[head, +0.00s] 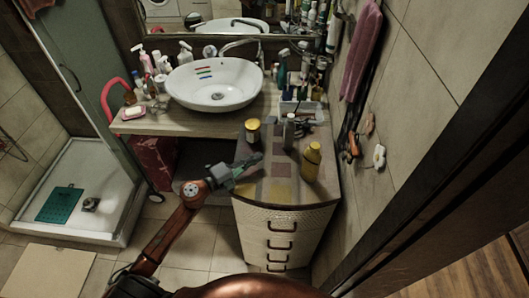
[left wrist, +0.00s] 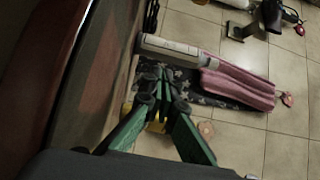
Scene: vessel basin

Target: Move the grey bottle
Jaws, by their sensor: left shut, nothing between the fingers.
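The grey bottle (head: 288,131) stands upright on the patterned top of the rounded cabinet (head: 270,188), towards its back. My left gripper (head: 258,159) is over the cabinet's left part, shut and empty, in front and to the left of the grey bottle. In the left wrist view, a pale grey bottle (left wrist: 178,49) appears sideways just past the tips of my green left fingers (left wrist: 162,78). The gap between fingertips and bottle is hard to judge. My right gripper is not in view.
A yellow bottle (head: 311,162) stands to the right on the cabinet, and a yellow-topped jar (head: 253,131) to the left of the grey bottle. A grey basket (head: 301,108) of items is behind. The sink (head: 214,84) is further back; the tiled wall (head: 432,75) borders the right.

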